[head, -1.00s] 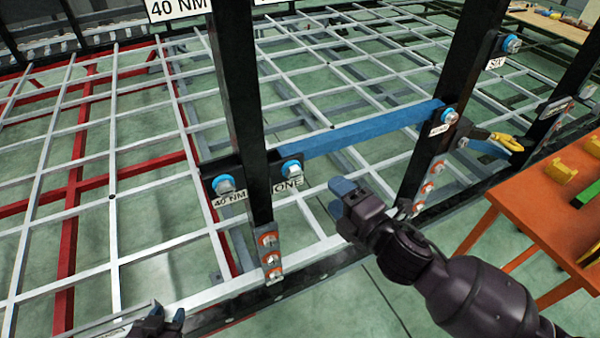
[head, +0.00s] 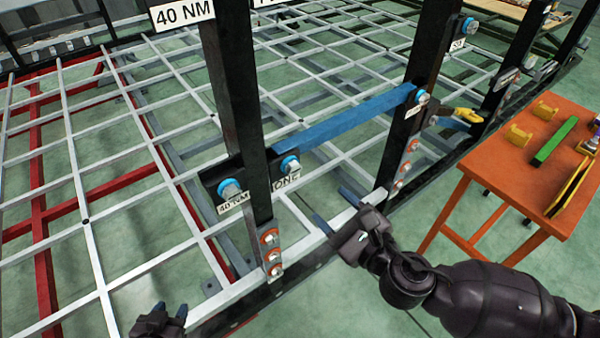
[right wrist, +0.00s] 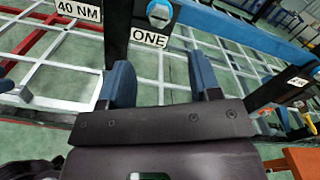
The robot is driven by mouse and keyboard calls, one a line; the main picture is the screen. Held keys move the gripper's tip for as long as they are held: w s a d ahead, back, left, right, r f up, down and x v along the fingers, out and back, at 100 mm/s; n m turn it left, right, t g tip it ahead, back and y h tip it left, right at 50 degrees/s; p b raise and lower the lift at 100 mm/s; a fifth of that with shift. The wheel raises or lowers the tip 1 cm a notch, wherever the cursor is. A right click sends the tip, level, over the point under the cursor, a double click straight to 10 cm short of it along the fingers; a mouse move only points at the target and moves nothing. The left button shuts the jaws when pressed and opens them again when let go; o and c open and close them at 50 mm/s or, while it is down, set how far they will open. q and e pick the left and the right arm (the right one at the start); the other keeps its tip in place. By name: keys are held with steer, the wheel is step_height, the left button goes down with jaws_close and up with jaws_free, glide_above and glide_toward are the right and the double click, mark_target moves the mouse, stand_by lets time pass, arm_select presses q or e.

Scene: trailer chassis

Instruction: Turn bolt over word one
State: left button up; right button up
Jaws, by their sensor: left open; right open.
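A silver hex bolt with a blue ring (head: 290,166) sits over the label ONE (head: 287,181) on the black upright, at the left end of the blue bar. In the right wrist view the bolt (right wrist: 159,13) is above the label ONE (right wrist: 149,37). My right gripper (head: 337,213) is open and empty, below and to the right of the bolt. In the right wrist view its blue fingers (right wrist: 160,84) are apart, with the label beyond them. My left gripper (head: 174,312) is open and low at the left, away from the bolt.
Another bolt (head: 230,188) over a 40 NM label is just left. A blue bar (head: 345,126) spans to the right upright (head: 405,110). Orange-ringed bolts (head: 270,237) sit below. An orange table (head: 500,175) with tools stands at right.

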mark_target(296, 171)
steer(key=shift+n, duration=0.3)
steer(key=p+x, duration=0.1)
steer(key=x, duration=1)
steer(key=shift+c, duration=0.3)
steer(key=c, duration=0.9)
steer(key=shift+o, duration=0.2)
steer(key=shift+s, duration=0.1)
steer(key=shift+m, duration=0.4)
